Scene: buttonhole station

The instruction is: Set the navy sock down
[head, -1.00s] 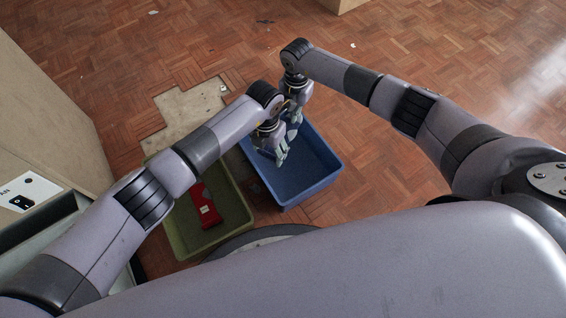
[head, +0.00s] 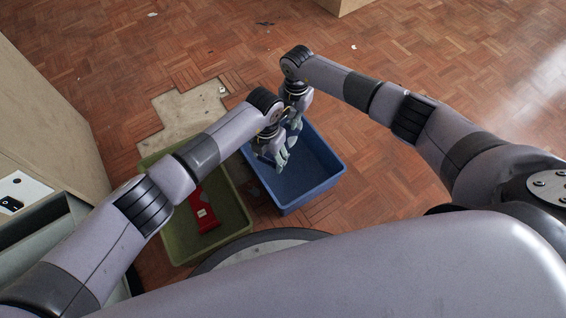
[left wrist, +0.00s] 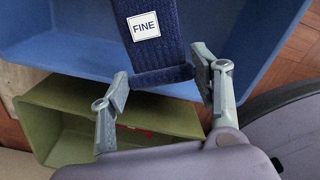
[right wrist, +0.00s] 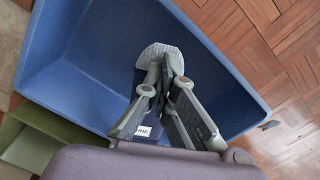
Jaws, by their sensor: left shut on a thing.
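The navy sock (left wrist: 163,72) has a ribbed cuff and a white "FINE" label. In the left wrist view its cuff end lies between the fingers of my left gripper (left wrist: 158,88), which is shut on it. In the right wrist view the sock's pale grey end (right wrist: 158,50) shows just past the nearly meeting fingertips of my right gripper (right wrist: 170,68); whether they pinch it I cannot tell. In the head view my left gripper (head: 277,160) and right gripper (head: 293,138) are close together over the blue bin (head: 325,185), and the sock is mostly hidden.
An olive green bin (head: 240,228) stands left of the blue bin, with a red item (head: 201,205) bearing a white label inside. A wooden cabinet (head: 55,120) is at the left. Parquet floor is clear right of the blue bin.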

